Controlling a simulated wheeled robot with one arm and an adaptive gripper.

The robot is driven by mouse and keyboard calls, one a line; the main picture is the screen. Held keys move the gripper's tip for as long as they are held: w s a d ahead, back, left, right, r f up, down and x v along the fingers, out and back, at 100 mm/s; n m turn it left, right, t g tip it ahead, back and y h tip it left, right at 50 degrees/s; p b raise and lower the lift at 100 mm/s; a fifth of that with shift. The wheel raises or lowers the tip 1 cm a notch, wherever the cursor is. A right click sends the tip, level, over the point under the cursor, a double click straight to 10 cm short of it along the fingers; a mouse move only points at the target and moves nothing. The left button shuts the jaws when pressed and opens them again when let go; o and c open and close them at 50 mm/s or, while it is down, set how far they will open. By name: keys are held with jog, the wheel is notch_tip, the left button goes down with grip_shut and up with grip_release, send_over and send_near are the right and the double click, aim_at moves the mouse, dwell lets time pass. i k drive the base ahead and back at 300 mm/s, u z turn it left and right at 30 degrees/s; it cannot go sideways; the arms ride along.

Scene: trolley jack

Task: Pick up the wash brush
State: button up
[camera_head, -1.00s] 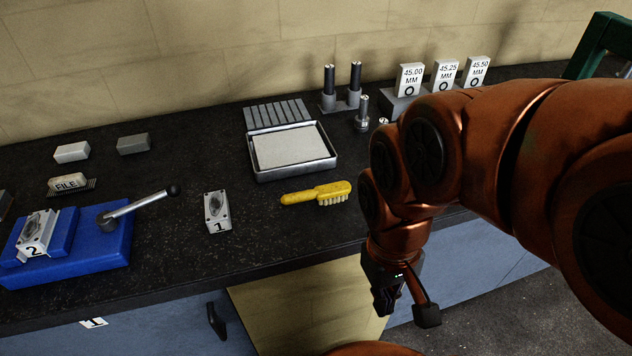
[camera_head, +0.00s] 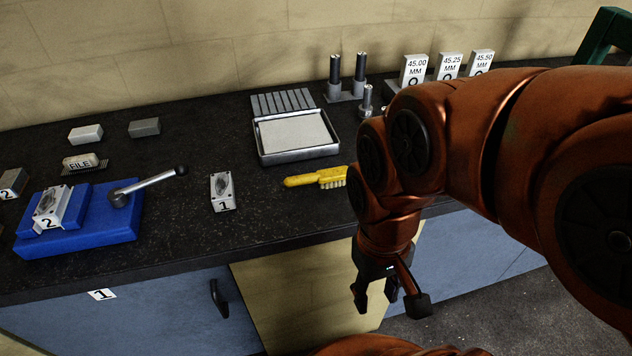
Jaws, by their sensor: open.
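The yellow wash brush (camera_head: 318,178) lies on the black bench top, in front of the metal tray. Its handle points left and its pale bristles face the front edge. Its right end is hidden behind my arm. My gripper (camera_head: 376,304) hangs below and to the right of the brush, in front of the bench's front edge. It points down, its fingers are apart, and nothing is between them.
The metal tray (camera_head: 301,155) stands behind the brush. A block marked 1 (camera_head: 222,192) lies to its left, and a blue fixture with a lever (camera_head: 100,226) is farther left. Posts (camera_head: 335,78) and size-marked blocks (camera_head: 414,70) stand at the back right.

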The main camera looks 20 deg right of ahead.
aim_at(334, 176)
jog(key=u, duration=0.85)
jog(key=k, duration=1.1)
jog(key=u, duration=1.1)
jog(key=i, duration=1.55)
jog(key=z, duration=1.35)
jog(key=i, duration=0.6)
jog(key=z, duration=0.7)
